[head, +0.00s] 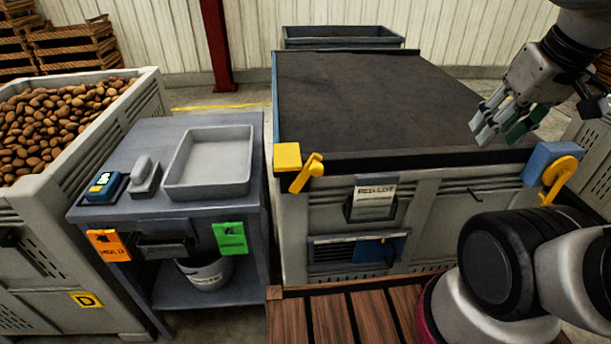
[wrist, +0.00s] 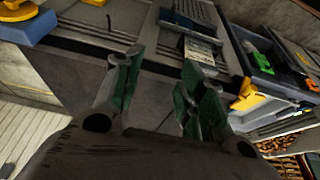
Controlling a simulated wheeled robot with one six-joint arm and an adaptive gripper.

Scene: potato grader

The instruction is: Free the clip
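Two corner fittings with yellow levers sit on the front edge of the grader with a dark belt; I cannot tell which is the clip. At the left corner is a yellow block (head: 287,157) with a yellow lever (head: 306,174) slanting down. It also shows in the wrist view (wrist: 249,96). At the right corner is a blue block (head: 541,160) with a rounded yellow lever (head: 561,174); the blue block is also at the wrist view's upper left (wrist: 28,29). My gripper (head: 499,131) is open and empty above the belt's right side, its green-padded fingers apart (wrist: 163,65).
A labelled card holder (head: 372,198) is on the front panel, above a vented blue unit (head: 352,249). Left stands a grey table (head: 130,165) with a tray (head: 211,188), then a potato crate (head: 40,208). The dark belt (head: 370,95) is bare. A wooden platform (head: 345,316) lies in front.

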